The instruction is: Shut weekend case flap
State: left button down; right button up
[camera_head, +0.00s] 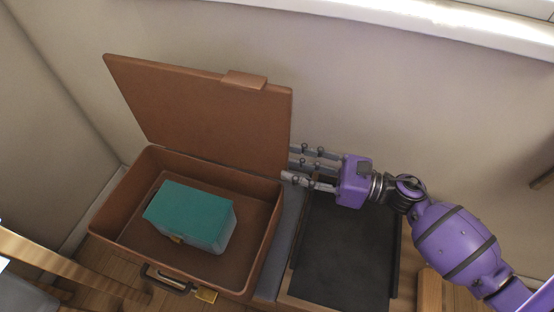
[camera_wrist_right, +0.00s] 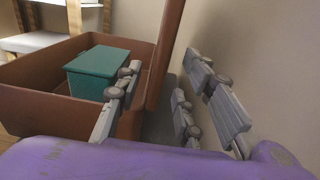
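The brown weekend case (camera_head: 262,245) stands open with its flap (camera_head: 200,105) raised roughly upright at the back, near the wall. A teal-topped box (camera_head: 190,210) lies inside the case. My right gripper (camera_head: 292,166) is open at the flap's right edge, its fingers pointing left. In the right wrist view, the flap's edge (camera_wrist_right: 168,60) shows between the spread fingers (camera_wrist_right: 165,72), one on the case side and the others on the wall side. I cannot tell whether any finger touches the flap. My left gripper is not in view.
A black tray-like panel (camera_head: 345,255) lies right of the case, below my right wrist. The wall (camera_head: 400,120) is close behind the flap. A wooden strip (camera_head: 60,262) crosses the lower left. A latch (camera_head: 205,295) and handle (camera_head: 165,282) sit on the case front.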

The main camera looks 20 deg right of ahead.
aim_at(237, 119)
jog(key=k+l, duration=0.15)
jog(key=l, duration=0.15)
jog(key=k+l, duration=0.15)
jog(key=l, duration=0.15)
jog(key=k+l, duration=0.1)
jog(key=l, duration=0.25)
jog(key=k+l, duration=0.15)
jog(key=l, duration=0.15)
